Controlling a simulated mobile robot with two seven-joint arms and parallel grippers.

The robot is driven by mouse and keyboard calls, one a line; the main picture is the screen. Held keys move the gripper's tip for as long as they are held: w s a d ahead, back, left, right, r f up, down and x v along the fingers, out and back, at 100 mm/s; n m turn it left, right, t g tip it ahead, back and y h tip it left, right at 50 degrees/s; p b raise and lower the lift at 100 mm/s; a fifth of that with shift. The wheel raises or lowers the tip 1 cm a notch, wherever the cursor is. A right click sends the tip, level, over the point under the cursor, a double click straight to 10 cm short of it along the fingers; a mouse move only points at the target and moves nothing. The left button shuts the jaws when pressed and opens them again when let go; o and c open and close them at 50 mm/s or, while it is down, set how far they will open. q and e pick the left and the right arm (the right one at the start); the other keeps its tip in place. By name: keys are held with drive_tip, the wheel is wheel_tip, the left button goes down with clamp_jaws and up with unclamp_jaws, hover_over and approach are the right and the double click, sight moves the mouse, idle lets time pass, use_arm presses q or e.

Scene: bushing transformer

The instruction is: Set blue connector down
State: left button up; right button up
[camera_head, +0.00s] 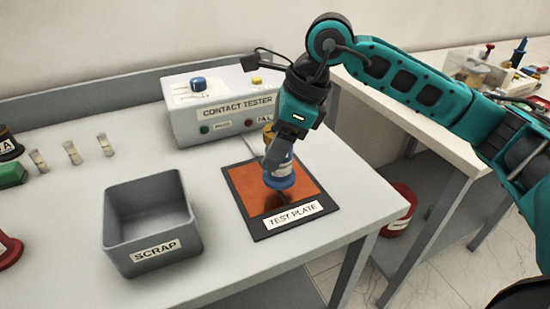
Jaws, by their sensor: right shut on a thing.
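The blue connector (279,181) has a blue flange at its lower end and a pale labelled body above it. It is upright over the orange area of the test plate (240,206). My right gripper (276,158) is shut on its upper body, pointing down from above. A dark patch lies on the plate just below the connector. I cannot tell whether the connector touches the plate. The gripper hides part of the connector's upper body. My left gripper is not in view.
The contact tester (222,128) stands behind the plate. A grey scrap bin (152,258) stands to its left. Small fuse-like parts (72,153), a green block (10,175) and a red object (8,250) are at far left. The table's right edge is near the plate.

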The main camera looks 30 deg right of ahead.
sight(267, 175)
wheel_tip(267, 175, down, 3)
drive_tip(key=shift+r, duration=0.1)
drive_tip(key=shift+f, duration=0.25)
drive_tip(key=shift+r, duration=0.1)
drive_tip(key=o, duration=1.3)
